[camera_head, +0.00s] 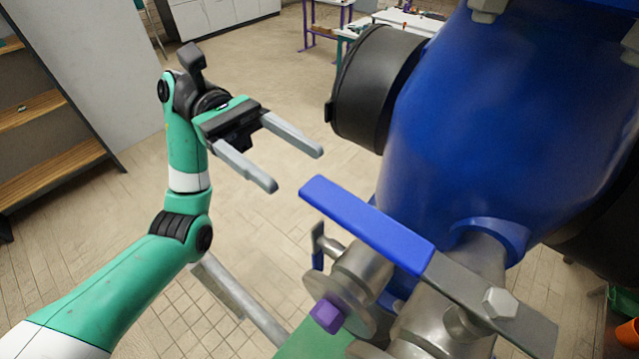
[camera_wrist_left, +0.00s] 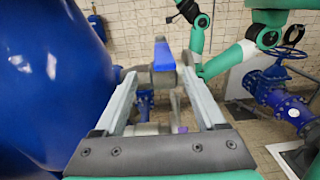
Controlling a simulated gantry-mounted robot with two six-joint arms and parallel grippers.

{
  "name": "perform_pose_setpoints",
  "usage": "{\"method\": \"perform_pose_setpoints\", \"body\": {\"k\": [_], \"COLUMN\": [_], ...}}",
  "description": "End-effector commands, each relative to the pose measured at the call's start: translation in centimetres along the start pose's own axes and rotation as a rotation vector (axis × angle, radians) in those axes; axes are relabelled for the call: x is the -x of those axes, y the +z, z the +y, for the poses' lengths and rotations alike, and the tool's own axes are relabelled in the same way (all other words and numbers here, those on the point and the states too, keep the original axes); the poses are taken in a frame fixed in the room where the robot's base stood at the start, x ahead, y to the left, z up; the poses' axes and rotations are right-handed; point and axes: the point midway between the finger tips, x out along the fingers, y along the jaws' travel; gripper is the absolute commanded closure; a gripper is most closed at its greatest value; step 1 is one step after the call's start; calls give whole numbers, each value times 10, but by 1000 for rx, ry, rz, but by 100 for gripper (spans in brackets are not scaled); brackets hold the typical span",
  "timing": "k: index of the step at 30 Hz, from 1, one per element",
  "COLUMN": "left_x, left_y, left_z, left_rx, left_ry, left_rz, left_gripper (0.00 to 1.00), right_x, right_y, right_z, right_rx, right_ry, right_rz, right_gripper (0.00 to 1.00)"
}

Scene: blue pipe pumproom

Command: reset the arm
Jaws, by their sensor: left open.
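My left gripper (camera_head: 298,170) is open and empty, its two grey fingers apart and pointing right and toward the viewer. It hangs in free air just beyond and above the free end of the blue valve lever (camera_head: 365,222), with no contact that I can make out. In the left wrist view the open fingers (camera_wrist_left: 160,74) reach forward, and the blue end of the lever (camera_wrist_left: 163,56) appears between them. I cannot tell from that view how far apart they are in depth. My right gripper cannot be made out.
A large blue tank (camera_head: 500,110) with a black round flange (camera_head: 372,85) fills the right side. Metal pipe fittings (camera_head: 365,270) with a purple nut (camera_head: 327,316) sit below the lever. Wooden shelves (camera_head: 50,150) stand at left. The tiled floor (camera_head: 130,220) around my left arm is clear.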

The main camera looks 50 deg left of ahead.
Motion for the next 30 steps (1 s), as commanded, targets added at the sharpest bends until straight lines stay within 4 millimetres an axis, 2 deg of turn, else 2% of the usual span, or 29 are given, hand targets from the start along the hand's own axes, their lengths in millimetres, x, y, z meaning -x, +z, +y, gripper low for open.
{"method": "perform_pose_setpoints", "body": {"k": [5, 20, 23, 26, 29, 30], "left_x": [13, 13, 10, -4, -22, -28], "left_y": [0, 0, 8, 41, 107, 140], "left_z": [0, 0, -1, -4, -15, -24], "left_rx": [0, 0, -5, -18, -19, -7], "left_ry": [0, 0, -5, -27, -86, -128], "left_rz": [0, 0, -19, -117, -325, -437], "left_gripper": [28, 28, 28, 28, 28, 28], "right_x": [2, 2, 0, -6, -18, -23], "right_y": [2, 2, 0, -6, -16, -21], "right_z": [0, 0, 0, 0, 0, 0], "right_rx": [0, 0, 0, 0, 0, 0], "right_ry": [0, 0, 0, 0, 0, 0], "right_rz": [0, 0, 0, 0, 0, 0], "right_gripper": [48, 48, 48, 48, 48, 48]}}
